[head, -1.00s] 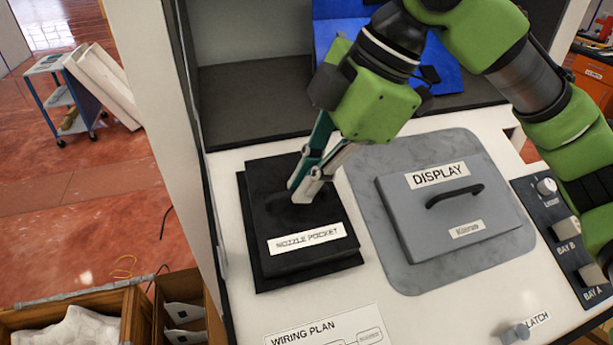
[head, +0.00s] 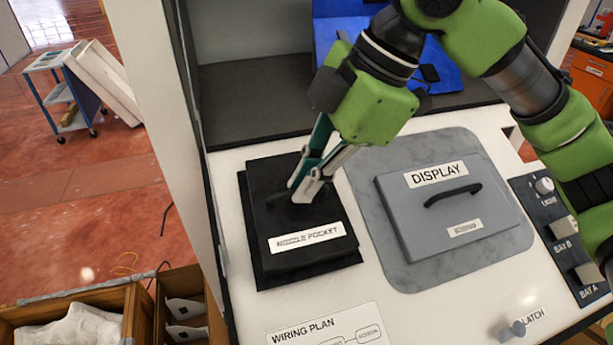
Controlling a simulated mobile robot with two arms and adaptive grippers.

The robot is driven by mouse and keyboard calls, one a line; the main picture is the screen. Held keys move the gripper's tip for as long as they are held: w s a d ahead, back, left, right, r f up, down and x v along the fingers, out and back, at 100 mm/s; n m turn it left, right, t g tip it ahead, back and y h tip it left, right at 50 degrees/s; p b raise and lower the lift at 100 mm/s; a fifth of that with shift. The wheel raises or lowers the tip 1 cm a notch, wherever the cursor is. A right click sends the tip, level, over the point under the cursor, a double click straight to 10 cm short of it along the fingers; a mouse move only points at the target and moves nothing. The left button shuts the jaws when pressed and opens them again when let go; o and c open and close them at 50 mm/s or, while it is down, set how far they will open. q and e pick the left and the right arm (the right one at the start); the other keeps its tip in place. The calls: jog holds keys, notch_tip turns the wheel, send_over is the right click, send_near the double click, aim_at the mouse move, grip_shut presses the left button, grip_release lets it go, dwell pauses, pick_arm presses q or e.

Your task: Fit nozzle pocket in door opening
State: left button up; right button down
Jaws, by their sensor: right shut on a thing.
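The nozzle pocket (head: 285,220) is a black block with a white label, sitting on a black mat (head: 262,275) at the left of the white worktop. My right gripper (head: 306,190) is shut on the nozzle pocket at its top; its fingers hide most of the grip. I cannot tell whether the pocket touches the mat or hangs just above it. No door opening can be made out clearly. My left gripper is not in view.
A grey display unit (head: 415,245) with a handle lies on a grey mat (head: 380,160) to the right. A dark panel with a knob and bay switches (head: 565,240) is at the right edge. A latch knob (head: 512,330) is at the front. A wooden crate (head: 125,320) stands lower left.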

jog(key=shift+w+f, duration=0.1)
jog(key=shift+f, duration=0.15)
dwell(0.7)
jog(key=c, duration=2.1)
grip_release()
jog(key=shift+c, duration=0.2)
jog(key=shift+o, duration=0.5)
jog(key=o, duration=0.4)
jog(key=p+v, duration=0.5)
jog(key=v, duration=0.1)
jog(key=shift+p, duration=0.35)
